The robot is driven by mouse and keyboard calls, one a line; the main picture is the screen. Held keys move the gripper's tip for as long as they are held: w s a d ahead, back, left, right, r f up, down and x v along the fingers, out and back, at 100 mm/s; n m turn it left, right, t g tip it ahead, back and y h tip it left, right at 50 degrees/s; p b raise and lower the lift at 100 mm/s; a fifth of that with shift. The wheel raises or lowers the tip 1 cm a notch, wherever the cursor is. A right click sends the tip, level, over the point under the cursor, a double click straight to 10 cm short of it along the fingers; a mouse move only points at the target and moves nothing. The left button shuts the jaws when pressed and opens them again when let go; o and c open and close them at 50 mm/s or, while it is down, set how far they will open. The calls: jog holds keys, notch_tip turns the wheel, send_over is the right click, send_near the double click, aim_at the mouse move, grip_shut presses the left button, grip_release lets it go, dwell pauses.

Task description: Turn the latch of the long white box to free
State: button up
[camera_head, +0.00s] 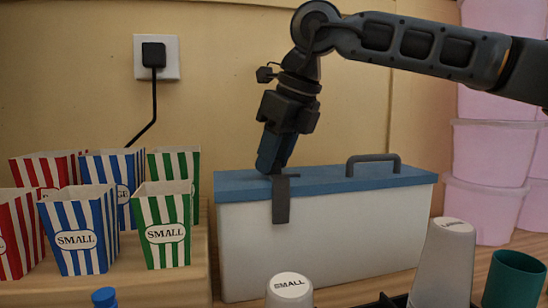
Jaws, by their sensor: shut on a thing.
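The long white box (340,236) stands on the counter with a blue lid (325,182) that has a dark handle (374,159) toward its right end. A dark grey latch (281,203) hangs down over the front face from the lid's edge, left of the middle. My gripper (277,172) points down at the top of this latch and is shut on it. The fingertips are small in the picture, and the exact grip on the latch is partly hidden. The lid looks closed on the box.
Striped popcorn boxes (76,238) in red, blue and green stand on a raised wooden block at the left. Upturned white cups (289,290) and a green cup (514,281) are in front. Pink tubs (494,165) are stacked at the right. A plug (154,55) is on the wall.

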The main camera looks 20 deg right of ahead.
jog(key=shift+n+y, duration=0.3)
jog(key=shift+n, duration=0.3)
jog(key=o, duration=1)
jog(key=shift+v, duration=3.9)
